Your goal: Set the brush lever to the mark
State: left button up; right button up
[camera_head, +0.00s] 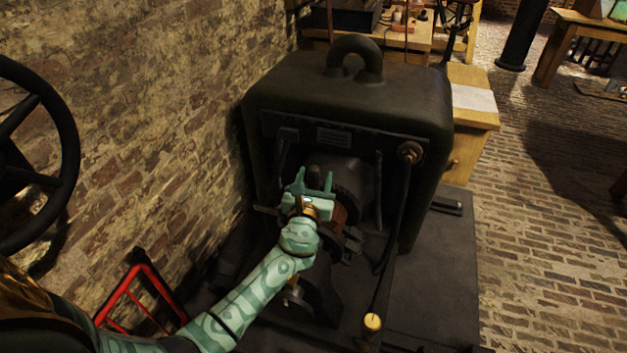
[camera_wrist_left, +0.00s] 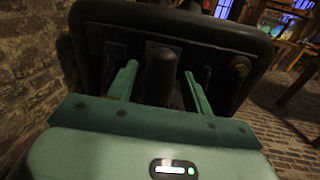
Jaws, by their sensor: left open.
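The brush lever's dark rounded handle (camera_head: 314,172) stands up at the front of the black machine (camera_head: 350,95). In the left wrist view the handle (camera_wrist_left: 160,75) shows between the two fingers, with a gap visible on either side. My left gripper (camera_head: 313,180), pale green, is open with a finger on each side of the handle. It hides the lower part of the lever. I cannot make out the mark. My right gripper is not in view.
A brick wall (camera_head: 150,120) runs along the left. A black handwheel (camera_head: 65,130) and a red metal frame (camera_head: 135,285) are at the left. A cable hangs in front of the machine, down to a brass-coloured end (camera_head: 372,322). Brick floor lies open at the right.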

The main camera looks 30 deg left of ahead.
pick_arm(q)
jog(key=p+v, duration=0.3)
jog(key=v, duration=1.3)
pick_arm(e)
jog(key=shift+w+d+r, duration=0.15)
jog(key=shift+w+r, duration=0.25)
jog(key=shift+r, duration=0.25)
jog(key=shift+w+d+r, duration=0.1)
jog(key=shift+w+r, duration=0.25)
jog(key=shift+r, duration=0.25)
pick_arm(q)
jog(key=shift+s+d, duration=0.1)
jog(key=shift+d, duration=0.05)
jog(key=shift+f, duration=0.1)
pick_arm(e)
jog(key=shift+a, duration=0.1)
